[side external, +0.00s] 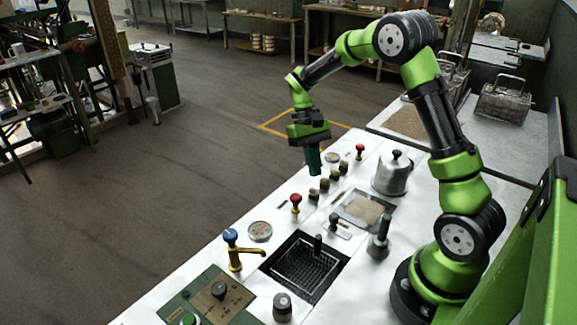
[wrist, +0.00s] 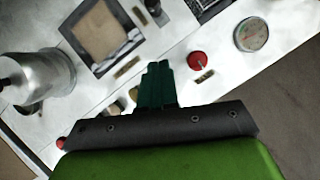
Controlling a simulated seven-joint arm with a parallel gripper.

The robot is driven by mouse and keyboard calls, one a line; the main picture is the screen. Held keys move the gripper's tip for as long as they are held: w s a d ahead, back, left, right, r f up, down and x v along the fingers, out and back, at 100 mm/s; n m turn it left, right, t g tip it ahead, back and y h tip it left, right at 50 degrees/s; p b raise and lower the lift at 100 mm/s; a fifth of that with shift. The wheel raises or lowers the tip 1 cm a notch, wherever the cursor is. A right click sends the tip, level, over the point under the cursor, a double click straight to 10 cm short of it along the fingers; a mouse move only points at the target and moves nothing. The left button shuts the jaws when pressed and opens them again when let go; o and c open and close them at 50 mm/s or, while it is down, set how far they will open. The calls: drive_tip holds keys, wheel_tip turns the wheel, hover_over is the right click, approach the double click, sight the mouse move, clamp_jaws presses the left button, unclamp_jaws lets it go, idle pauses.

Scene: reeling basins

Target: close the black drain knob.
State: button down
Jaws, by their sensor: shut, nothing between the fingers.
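Several black knobs show, and I cannot tell for certain which is the drain knob. One is a black upright handle on a small metal plate (side external: 334,222) beside the sunken basin; a dark handle also shows at the top of the wrist view (wrist: 153,7). Another black knob (side external: 219,290) sits on the green control panel. A taller black-handled fitting (side external: 380,240) stands right of the basin. My gripper (side external: 315,172) is shut and empty, pointing down above the counter's far-left edge. Its dark green fingers (wrist: 157,72) partly hide the brown knobs in the wrist view.
A row of brown knobs (side external: 325,184) lies below my gripper, between two red knobs (side external: 296,200) (side external: 360,150). A metal pot (side external: 390,177), a sand-coloured tray (side external: 346,208), the basin (side external: 337,268) and a blue-topped brass tap (side external: 234,258) occupy the counter.

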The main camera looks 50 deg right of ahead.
sight(334, 218)
drive_tip(key=x, duration=0.7)
drive_tip(key=shift+s+a+f, duration=0.1)
drive_tip(key=shift+s+f, duration=0.05)
drive_tip(key=shift+f, duration=0.1)
drive_tip(key=shift+s+a+r, duration=0.2)
drive_tip(key=shift+s+a, duration=0.1)
drive_tip(key=shift+s, duration=0.2)
drive_tip(key=shift+s+a+r, duration=0.2)
drive_tip(key=shift+s+a, duration=0.1)
drive_tip(key=shift+s, duration=0.25)
drive_tip(key=shift+s+a, duration=0.3)
drive_tip(key=shift+s, duration=0.3)
drive_tip(key=shift+s, duration=2.25)
drive_tip(key=shift+w, duration=0.1)
